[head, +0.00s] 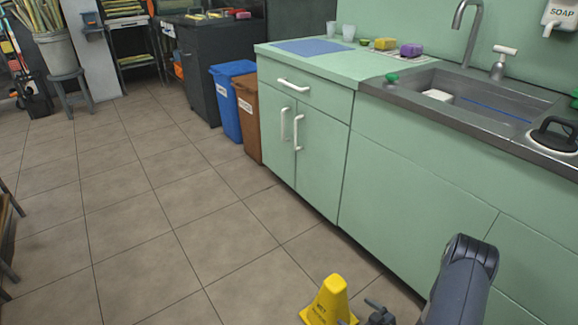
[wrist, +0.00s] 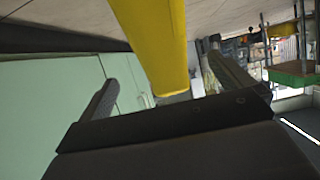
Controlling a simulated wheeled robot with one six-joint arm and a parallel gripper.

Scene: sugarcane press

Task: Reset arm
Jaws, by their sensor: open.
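My gripper (head: 378,312) shows at the bottom edge of the head view, low beside a yellow wet-floor cone (head: 328,302). My dark arm rises to the right of it. In the wrist view the two fingers of my gripper (wrist: 162,74) are spread wide apart. The yellow cone (wrist: 155,38) shows large between and beyond them, its narrow end pointing down in that picture. I cannot tell whether a finger touches the cone. The cone's base is cut off in the head view.
Green cabinets (head: 400,190) with a steel sink (head: 480,100) run along the right. A blue bin (head: 228,98) and a brown bin (head: 246,118) stand at the cabinet's far end. A stool (head: 68,90) holds a bucket at the back left.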

